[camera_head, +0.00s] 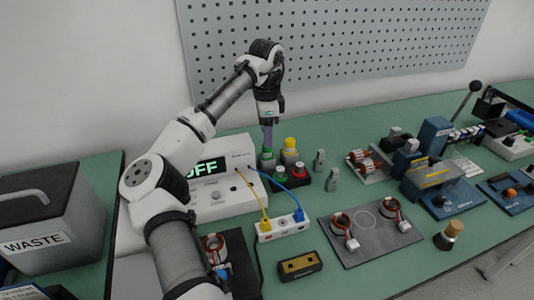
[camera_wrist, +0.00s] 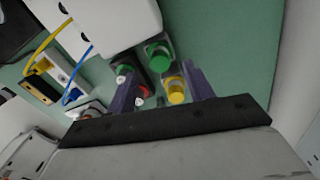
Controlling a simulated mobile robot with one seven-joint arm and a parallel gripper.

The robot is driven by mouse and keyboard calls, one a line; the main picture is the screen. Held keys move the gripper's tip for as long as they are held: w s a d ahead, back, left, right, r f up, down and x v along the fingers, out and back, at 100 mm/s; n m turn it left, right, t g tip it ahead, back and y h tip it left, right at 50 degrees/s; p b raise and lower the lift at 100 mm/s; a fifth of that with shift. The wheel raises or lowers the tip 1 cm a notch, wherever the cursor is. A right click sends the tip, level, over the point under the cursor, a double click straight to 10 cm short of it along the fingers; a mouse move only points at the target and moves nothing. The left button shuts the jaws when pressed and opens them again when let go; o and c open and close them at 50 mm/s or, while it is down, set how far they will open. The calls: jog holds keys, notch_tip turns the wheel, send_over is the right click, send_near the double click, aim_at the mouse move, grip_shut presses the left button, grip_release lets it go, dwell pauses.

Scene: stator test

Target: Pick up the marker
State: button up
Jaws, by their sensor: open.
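No single thing is plainly a marker. The likeliest are the upright yellow-topped piece (camera_head: 290,147) and green-topped piece (camera_head: 267,156), standing on the bench just right of the white OFF box. In the wrist view, the yellow-topped piece (camera_wrist: 175,90) shows between the fingers, nearer the right one. The green-topped piece (camera_wrist: 158,55) lies beyond, near the fingertip line. My gripper (camera_head: 267,145) points down above the green-topped piece, its fingers partly overlapping in the head view. In the wrist view my gripper (camera_wrist: 160,72) has its two purple-grey fingers wide apart, with nothing visibly held.
A dark box with green and red buttons (camera_head: 299,171) is close beside these pieces. The white OFF box (camera_head: 219,178) stands left, with yellow and blue cables to a socket strip (camera_head: 281,228). Small grey pieces (camera_head: 333,178) stand right. The pegboard (camera_head: 330,45) rises behind.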

aim_at(267, 156)
jog(key=shift+f+p, duration=0.75)
jog(key=shift+f, duration=2.05)
jog(key=shift+c, duration=0.2)
jog(key=c, duration=0.8)
jog(key=shift+r, duration=0.15)
